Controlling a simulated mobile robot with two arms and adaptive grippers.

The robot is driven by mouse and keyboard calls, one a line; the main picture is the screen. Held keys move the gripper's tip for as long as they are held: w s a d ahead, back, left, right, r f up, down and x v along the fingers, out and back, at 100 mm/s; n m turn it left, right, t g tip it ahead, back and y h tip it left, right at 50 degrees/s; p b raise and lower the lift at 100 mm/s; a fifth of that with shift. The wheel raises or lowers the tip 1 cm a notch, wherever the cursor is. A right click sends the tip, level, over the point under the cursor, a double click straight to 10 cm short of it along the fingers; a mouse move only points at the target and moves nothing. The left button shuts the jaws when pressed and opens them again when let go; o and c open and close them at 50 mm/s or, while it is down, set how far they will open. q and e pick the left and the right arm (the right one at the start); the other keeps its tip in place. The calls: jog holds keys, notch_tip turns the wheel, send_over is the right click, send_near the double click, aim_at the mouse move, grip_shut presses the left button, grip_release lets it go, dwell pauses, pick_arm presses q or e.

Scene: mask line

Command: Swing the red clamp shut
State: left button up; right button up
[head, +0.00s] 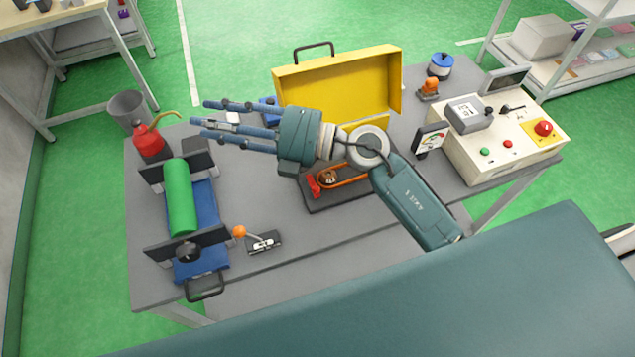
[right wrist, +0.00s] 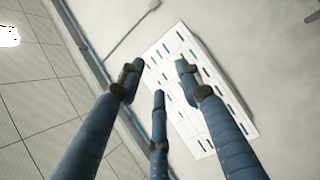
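A small red piece (head: 313,186), which looks like the red clamp, stands at the left end of a dark base plate (head: 325,203) on the grey bench. An orange loop (head: 349,182) runs beside it. I cannot tell from this view how far the clamp is swung. My right gripper (head: 198,121) is held above the bench, beyond and left of the clamp, pointing left. Its three blue fingers are straight, apart and empty; they also show in the right wrist view (right wrist: 159,76). My right arm passes over part of the base plate and hides its right end. My left gripper is not in view.
An open yellow case (head: 340,90) stands behind the arm. A green roll (head: 179,197) and a red can (head: 148,141) are at the left. A lever with an orange knob (head: 239,232) is at the front. A control box (head: 500,150) stands right.

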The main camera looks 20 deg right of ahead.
notch_tip(320, 180, down, 6)
jog(key=s+n+g+h, duration=0.1)
jog(key=n+g+h, duration=0.1)
jog(key=n+g, duration=0.15)
jog(key=m+g+h+p, duration=0.15)
jog(key=g+h, duration=0.25)
jog(key=h, duration=0.9)
send_near(317, 187)
jog(key=f, duration=0.2)
jog(key=f+p, duration=0.1)
jog(key=f, duration=0.2)
jog(key=a+f+p, duration=0.1)
jog(key=f, duration=0.1)
jog(key=shift+w+f, duration=0.3)
jog(key=shift+w, duration=0.05)
jog(key=shift+a+f, duration=0.1)
jog(key=shift+f, duration=0.4)
jog(key=shift+w, duration=0.1)
grip_shut()
